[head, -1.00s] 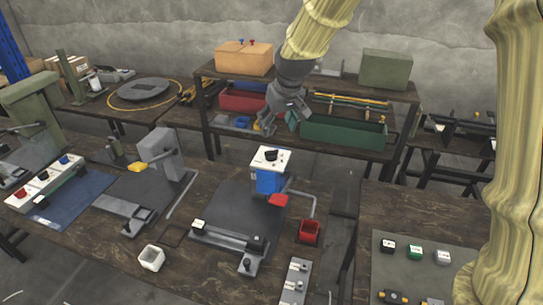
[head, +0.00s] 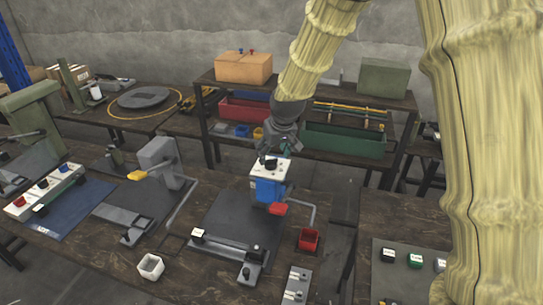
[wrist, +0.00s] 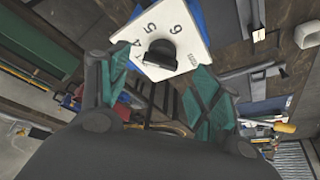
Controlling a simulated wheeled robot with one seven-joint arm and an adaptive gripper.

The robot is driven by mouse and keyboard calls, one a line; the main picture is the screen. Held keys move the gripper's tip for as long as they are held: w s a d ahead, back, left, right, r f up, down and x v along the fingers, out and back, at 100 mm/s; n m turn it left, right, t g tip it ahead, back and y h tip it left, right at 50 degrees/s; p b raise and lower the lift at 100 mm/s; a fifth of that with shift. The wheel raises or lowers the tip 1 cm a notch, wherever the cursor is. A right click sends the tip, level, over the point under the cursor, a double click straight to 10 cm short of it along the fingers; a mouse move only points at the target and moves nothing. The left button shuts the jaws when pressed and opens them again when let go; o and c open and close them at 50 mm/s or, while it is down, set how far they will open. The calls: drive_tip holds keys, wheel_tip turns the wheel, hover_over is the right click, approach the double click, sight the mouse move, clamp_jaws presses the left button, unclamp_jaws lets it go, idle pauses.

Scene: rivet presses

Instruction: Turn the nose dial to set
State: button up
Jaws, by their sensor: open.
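The nose dial is a black knob (head: 270,163) on the white top plate (head: 284,172) of a blue press head (head: 266,189). In the wrist view the knob (wrist: 160,52) sits on the white plate (wrist: 178,22), marked with a 5, a 6 and smaller lettering I cannot fully read. My gripper (head: 278,150) is just above and behind the dial in the head view. In the wrist view my gripper (wrist: 161,62) is open, its green-padded fingers apart on either side of the knob, with nothing between them gripped. Whether a finger touches the plate I cannot tell.
A red lever end (head: 278,209) sticks out at the press front. A grey press with a yellow handle (head: 141,175) stands left. Behind is a shelf with a green trough (head: 343,140).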

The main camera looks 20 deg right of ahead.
sight(271, 160)
drive_tip(key=shift+p+x, duration=0.55)
drive_tip(key=shift+x, duration=1.4)
drive_tip(key=shift+c, duration=0.3)
drive_tip(key=c, duration=1)
